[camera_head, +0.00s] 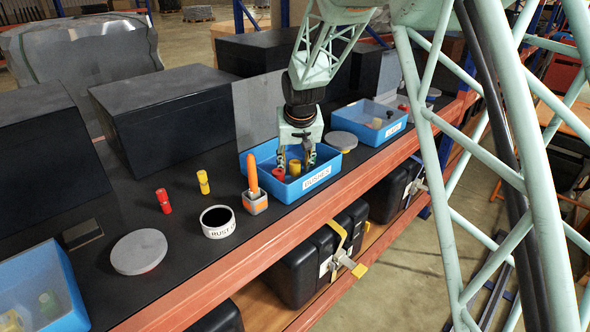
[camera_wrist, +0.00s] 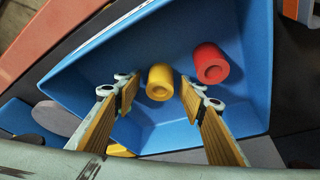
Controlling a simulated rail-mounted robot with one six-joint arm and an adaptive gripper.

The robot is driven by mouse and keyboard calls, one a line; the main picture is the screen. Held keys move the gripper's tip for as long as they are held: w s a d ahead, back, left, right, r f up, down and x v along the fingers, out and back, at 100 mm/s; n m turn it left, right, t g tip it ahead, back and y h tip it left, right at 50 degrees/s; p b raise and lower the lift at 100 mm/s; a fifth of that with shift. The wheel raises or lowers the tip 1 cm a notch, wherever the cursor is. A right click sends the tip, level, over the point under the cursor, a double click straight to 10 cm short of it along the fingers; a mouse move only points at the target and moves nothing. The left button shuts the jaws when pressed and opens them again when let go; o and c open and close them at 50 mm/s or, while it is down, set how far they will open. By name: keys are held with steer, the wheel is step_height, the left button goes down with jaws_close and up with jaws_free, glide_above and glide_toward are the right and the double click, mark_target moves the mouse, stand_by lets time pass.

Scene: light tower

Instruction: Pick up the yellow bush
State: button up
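The yellow bush (camera_head: 295,167) is a short cylinder in the blue bin labelled BUSHES (camera_head: 317,179); it also shows in the wrist view (camera_wrist: 160,82). My gripper (camera_head: 296,158) is over the bin with its fingers down inside it. In the wrist view my gripper (camera_wrist: 158,92) is open, with the yellow bush between its fingertips. A gap shows at the left finger; I cannot tell whether the right finger touches. A red bush (camera_wrist: 210,63) lies just right of the yellow one. Another yellow piece (camera_wrist: 120,150) is partly hidden behind the left finger.
An orange-handled tool in a holder (camera_head: 255,190) stands beside the bin's left end. A white round cup (camera_head: 217,222), a grey disc (camera_head: 139,251), and red (camera_head: 163,201) and yellow (camera_head: 203,182) pieces stand farther left. Another blue bin (camera_head: 368,121) is to the right.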

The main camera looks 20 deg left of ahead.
mark_target(295, 162)
stand_by(0.4)
steer(key=c, duration=1)
steer(key=shift+o, duration=0.2)
steer(key=shift+r, duration=0.1)
steer(key=shift+r+p, duration=1)
steer(key=shift+r, duration=3.95)
